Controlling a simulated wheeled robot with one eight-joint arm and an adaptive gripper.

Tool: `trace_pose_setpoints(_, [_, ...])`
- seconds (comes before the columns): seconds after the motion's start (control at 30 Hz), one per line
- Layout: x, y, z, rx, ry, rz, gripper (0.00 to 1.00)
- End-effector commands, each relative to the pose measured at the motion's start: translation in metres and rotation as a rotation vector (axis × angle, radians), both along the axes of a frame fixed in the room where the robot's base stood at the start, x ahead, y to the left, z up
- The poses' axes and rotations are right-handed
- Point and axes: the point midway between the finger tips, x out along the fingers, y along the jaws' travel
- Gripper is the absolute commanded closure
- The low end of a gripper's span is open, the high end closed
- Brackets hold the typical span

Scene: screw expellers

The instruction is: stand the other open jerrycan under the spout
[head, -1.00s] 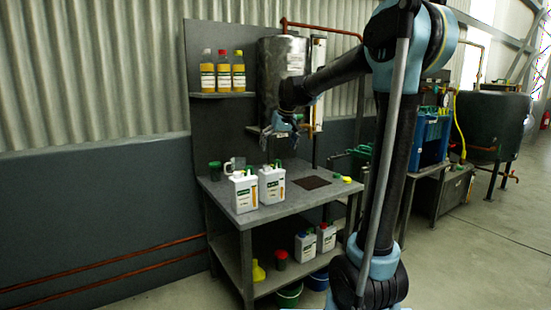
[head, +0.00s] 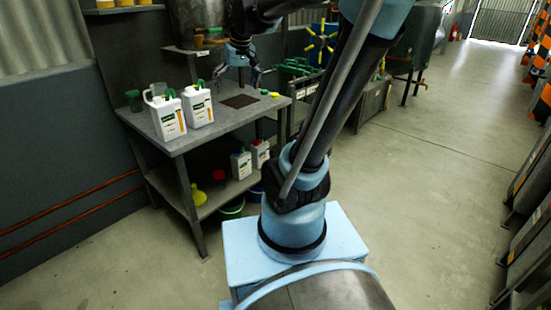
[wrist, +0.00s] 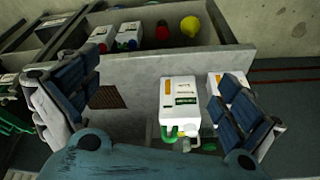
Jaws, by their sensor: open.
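Two white jerrycans with green and orange labels stand upright on the bench: the left one (head: 168,117) and the right one (head: 197,106). Green parts show at their tops; I cannot tell which is open. In the wrist view one jerrycan (wrist: 180,98) stands between my fingers' directions, and the other (wrist: 233,80) is partly hidden by a finger. The brass-coloured spout (head: 199,40) is on the metal tank (head: 193,17) behind the bench. My gripper (head: 238,80) is open and empty above the bench, right of the jerrycans; its spread fingers also show in the wrist view (wrist: 155,95).
A jug (head: 155,91) and dark green cup (head: 134,100) stand behind the jerrycans. The lower shelf holds two capped jerrycans (head: 241,164) and a yellow funnel (head: 198,195).

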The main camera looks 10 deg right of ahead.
Motion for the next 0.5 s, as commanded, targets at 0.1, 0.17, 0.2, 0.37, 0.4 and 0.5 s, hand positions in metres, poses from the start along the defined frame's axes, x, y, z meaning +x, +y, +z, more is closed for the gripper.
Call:
trace_pose_setpoints(0.1, [-0.042,-0.023,-0.025,-0.011,0.018,-0.039,0.00])
trace_pose_setpoints(0.17, [-0.061,-0.033,-0.039,-0.017,0.027,-0.059,0.00])
trace_pose_setpoints(0.2, [-0.074,-0.039,-0.048,-0.020,0.033,-0.072,0.00])
trace_pose_setpoints(0.37, [-0.124,-0.061,-0.087,-0.033,0.057,-0.123,0.00])
trace_pose_setpoints(0.4, [-0.136,-0.065,-0.098,-0.035,0.063,-0.136,0.00])
trace_pose_setpoints(0.5, [-0.165,-0.075,-0.124,-0.043,0.079,-0.167,0.00])
